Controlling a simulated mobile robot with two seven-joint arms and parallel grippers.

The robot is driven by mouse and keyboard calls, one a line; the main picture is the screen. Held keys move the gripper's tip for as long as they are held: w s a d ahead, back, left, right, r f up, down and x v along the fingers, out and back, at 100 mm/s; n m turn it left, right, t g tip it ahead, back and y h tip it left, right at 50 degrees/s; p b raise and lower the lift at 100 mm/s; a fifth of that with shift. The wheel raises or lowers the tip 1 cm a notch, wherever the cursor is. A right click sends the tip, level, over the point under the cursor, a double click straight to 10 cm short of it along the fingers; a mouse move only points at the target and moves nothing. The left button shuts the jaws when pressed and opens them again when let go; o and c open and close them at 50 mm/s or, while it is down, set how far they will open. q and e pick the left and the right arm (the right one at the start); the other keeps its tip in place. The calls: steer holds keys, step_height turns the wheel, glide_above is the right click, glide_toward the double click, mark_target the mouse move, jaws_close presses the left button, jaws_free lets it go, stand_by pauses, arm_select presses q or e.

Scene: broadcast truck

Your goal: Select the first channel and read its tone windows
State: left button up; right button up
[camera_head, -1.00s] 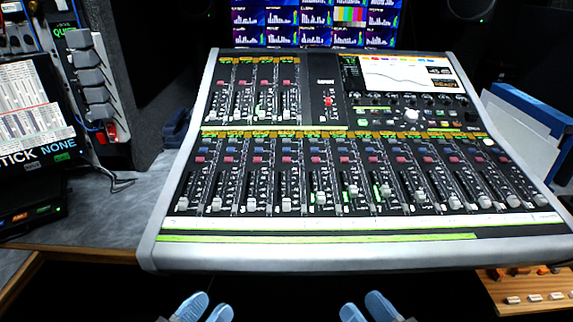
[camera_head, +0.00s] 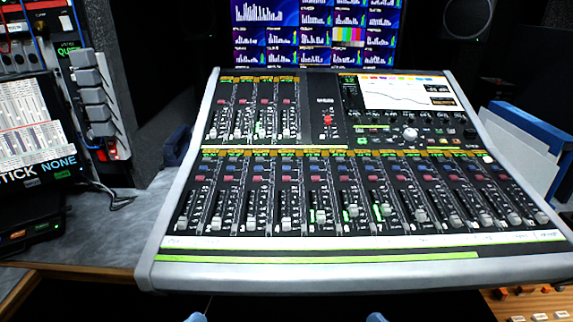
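The mixing console (camera_head: 360,256) fills the middle of the head view, with a light frame and a dark panel. Its lower bank is a row of channel strips with faders; the leftmost strip (camera_head: 196,195) has its fader cap (camera_head: 182,222) near the bottom. Small tone windows are too small to read. A shorter bank of strips (camera_head: 252,110) sits at the upper left. The console's screen (camera_head: 400,93) at the upper right shows a curve; its text is unreadable. The tips of my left gripper (camera_head: 195,317) and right gripper (camera_head: 376,317) show at the bottom edge, below the console's front and touching nothing visible.
A monitor wall (camera_head: 315,30) with meters and colour bars stands behind. A screen reading "STICK NONE" (camera_head: 30,125) and a rack of grey holders (camera_head: 92,95) are at left. Blue-edged folders (camera_head: 530,140) stand at right.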

arm_select(q)
steer(key=shift+c, duration=0.2)
stand_by(0.3)
jaws_close()
stand_by(1.5)
